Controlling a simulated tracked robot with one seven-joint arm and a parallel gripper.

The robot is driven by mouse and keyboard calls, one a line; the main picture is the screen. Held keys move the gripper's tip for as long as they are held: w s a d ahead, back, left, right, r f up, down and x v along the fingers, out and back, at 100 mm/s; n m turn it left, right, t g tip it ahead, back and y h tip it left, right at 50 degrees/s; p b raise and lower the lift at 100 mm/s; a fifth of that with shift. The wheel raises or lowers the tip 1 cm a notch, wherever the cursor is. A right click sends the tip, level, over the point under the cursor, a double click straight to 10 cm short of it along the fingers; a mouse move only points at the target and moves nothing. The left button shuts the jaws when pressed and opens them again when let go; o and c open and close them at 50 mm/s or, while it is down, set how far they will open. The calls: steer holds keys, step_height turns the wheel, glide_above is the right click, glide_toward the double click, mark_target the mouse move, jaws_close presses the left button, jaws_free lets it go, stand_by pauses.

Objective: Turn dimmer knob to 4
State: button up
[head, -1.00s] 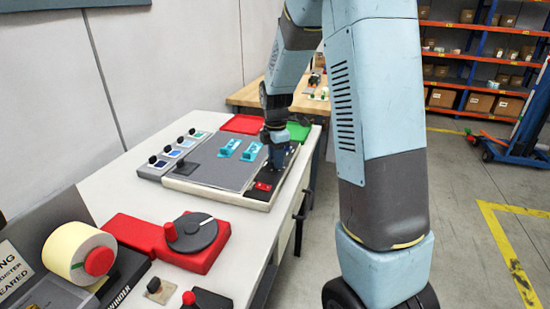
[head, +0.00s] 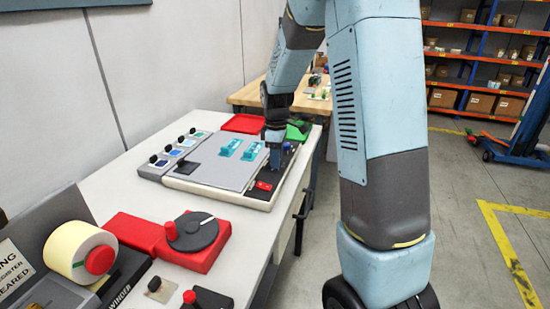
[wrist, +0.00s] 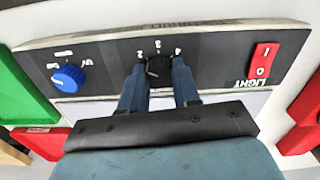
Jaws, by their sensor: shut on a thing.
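The black dimmer knob (wrist: 158,71) sits on the dark control strip in the wrist view, with the numbers 2, 3 and 4 printed around it. My gripper (wrist: 160,68) is shut on the dimmer knob, one blue finger on each side. The knob's pointer is too small and covered to read surely. In the head view my gripper (head: 275,157) reaches down to the strip on the right of the grey panel (head: 216,163), and the dimmer knob is hidden there.
A red light switch (wrist: 263,64) is right of the knob in the wrist view, a blue knob (wrist: 68,76) left of it. Turquoise toggles (head: 230,147) stand on the panel. A red base with a dark dial (head: 196,232) is nearer on the white bench. A green tray (head: 298,131) lies behind.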

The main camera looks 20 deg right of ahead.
steer(key=m, duration=0.5)
steer(key=shift+w+r+m, duration=0.2)
steer(key=shift+m, duration=0.1)
steer(key=m, duration=1)
steer(key=shift+m, duration=0.4)
steer(key=m, duration=0.5)
steer(key=shift+m, duration=0.3)
steer(key=shift+f, duration=0.1)
steer(key=o, duration=1.1)
steer(key=shift+s, duration=0.1)
steer(key=shift+c, duration=0.2)
step_height(320, 180, up, 14)
steer(key=shift+f, duration=0.2)
